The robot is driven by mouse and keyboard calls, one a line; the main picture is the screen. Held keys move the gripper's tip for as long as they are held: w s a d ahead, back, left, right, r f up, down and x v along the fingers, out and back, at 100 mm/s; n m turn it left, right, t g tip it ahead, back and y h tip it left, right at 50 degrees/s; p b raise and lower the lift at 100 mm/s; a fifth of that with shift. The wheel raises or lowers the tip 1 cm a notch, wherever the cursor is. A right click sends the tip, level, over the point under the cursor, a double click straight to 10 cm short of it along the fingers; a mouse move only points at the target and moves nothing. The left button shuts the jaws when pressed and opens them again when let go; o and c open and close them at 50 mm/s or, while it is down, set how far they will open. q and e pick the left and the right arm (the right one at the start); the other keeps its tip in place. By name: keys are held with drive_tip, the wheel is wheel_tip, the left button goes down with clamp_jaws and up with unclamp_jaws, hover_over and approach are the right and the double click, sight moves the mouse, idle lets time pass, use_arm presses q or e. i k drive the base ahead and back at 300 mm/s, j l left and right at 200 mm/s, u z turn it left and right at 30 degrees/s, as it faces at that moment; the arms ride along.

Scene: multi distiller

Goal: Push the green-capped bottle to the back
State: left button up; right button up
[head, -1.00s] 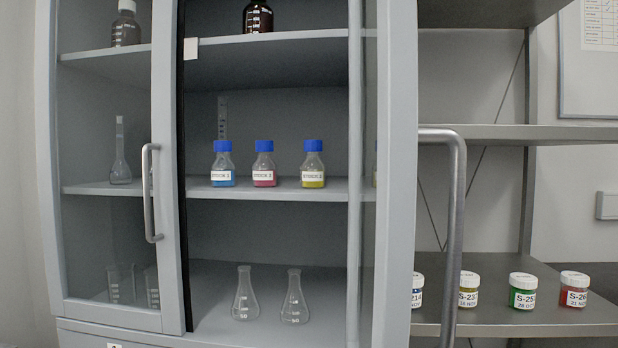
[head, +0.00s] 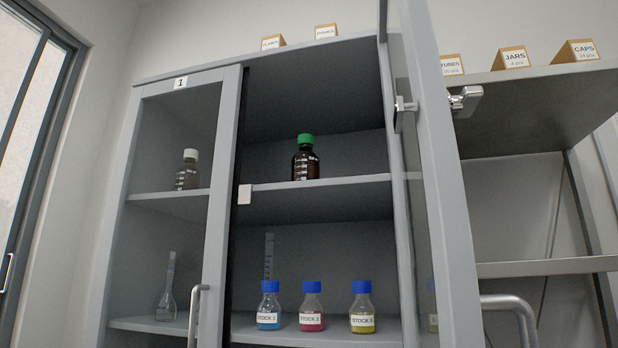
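The green-capped bottle (head: 305,160) is dark brown with white markings. It stands upright on the upper shelf (head: 330,184) of the cabinet, close to the shelf's front edge, with empty shelf on both sides of it. The cabinet's right door (head: 438,170) stands open, so the bottle is in plain view. Neither of my grippers shows in the head view.
The left glass door (head: 172,215) is closed over a white-capped brown bottle (head: 187,172) and a flask (head: 167,300). Several blue-capped stock bottles (head: 312,308) stand one shelf lower. Label cards (head: 326,31) sit on the cabinet top. Open shelving (head: 545,266) is at right.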

sight(305, 164)
drive_tip(key=i+l+u, duration=0.1)
drive_tip(key=l+u, duration=0.15)
drive_tip(key=l, duration=1.6)
